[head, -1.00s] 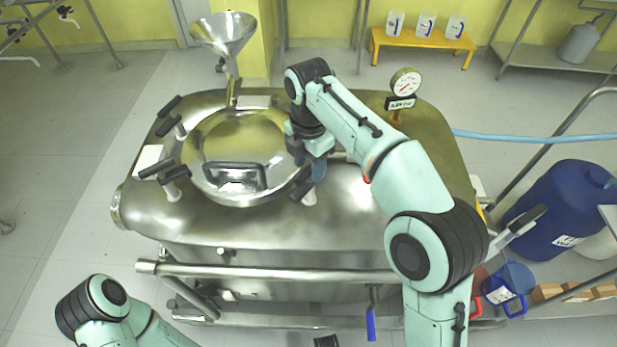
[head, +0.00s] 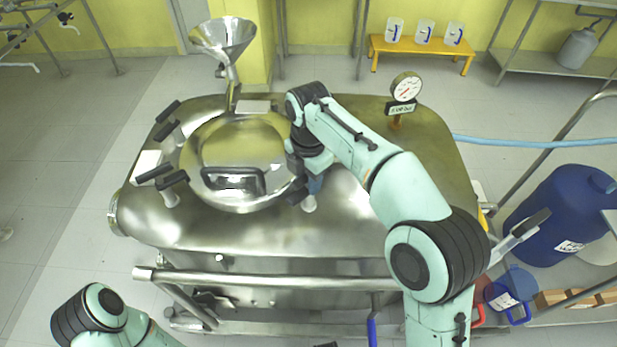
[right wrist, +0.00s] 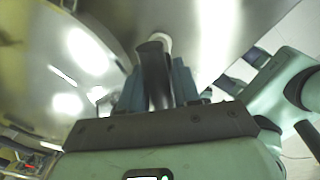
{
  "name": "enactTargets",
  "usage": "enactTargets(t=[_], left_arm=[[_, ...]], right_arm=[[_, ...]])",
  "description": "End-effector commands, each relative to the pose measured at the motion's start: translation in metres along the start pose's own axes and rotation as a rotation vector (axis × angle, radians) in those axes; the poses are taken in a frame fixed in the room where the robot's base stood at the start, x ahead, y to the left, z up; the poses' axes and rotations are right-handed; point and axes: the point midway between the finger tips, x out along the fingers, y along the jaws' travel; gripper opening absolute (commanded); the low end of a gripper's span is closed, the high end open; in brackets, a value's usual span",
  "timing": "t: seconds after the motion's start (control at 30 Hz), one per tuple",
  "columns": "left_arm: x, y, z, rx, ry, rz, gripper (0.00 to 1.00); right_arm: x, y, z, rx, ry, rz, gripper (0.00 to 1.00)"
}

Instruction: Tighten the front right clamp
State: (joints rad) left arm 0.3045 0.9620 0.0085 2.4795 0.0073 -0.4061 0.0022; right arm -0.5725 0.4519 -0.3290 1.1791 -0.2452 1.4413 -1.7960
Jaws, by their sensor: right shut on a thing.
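The steel reactor (head: 345,225) fills the middle of the head view, with its round domed lid (head: 240,150) shut on top. The front right clamp (head: 309,203) stands at the lid's right front edge, with a pale post and a black handle. My right gripper (head: 312,184) is at this clamp, partly hidden by its own wrist. In the right wrist view its blue fingers are shut on the clamp's black handle (right wrist: 154,75). Of my left arm only a joint shows at the lower left of the head view; its gripper is out of view.
Other black-handled clamps (head: 172,185) stand at the lid's left side. A steel funnel (head: 222,38) rises behind the lid, and a pressure gauge (head: 406,88) stands at the back right. A rail (head: 270,281) runs along the front. A blue drum (head: 565,215) stands right.

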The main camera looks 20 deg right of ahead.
Motion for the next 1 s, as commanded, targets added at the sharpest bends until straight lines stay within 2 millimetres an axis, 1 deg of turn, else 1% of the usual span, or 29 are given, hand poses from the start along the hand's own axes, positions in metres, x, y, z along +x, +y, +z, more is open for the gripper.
enactTargets(t=[0.17,0.37,0.53,1.0], left_arm=[[-0.003,0.001,0.002,0.000,-0.005,-0.001,0.48],[-0.013,0.003,0.007,-0.001,-0.020,-0.004,0.48],[-0.024,0.004,0.012,-0.003,-0.037,-0.008,0.48],[-0.059,0.018,0.007,0.002,-0.022,-0.003,0.48]], right_arm=[[-0.001,0.000,0.001,0.031,-0.001,-0.001,0.01],[-0.003,0.000,0.001,0.131,-0.001,-0.002,0.01],[-0.004,0.000,0.001,0.269,-0.001,-0.002,0.01],[-0.004,0.001,0.001,0.714,-0.002,0.002,0.01]])
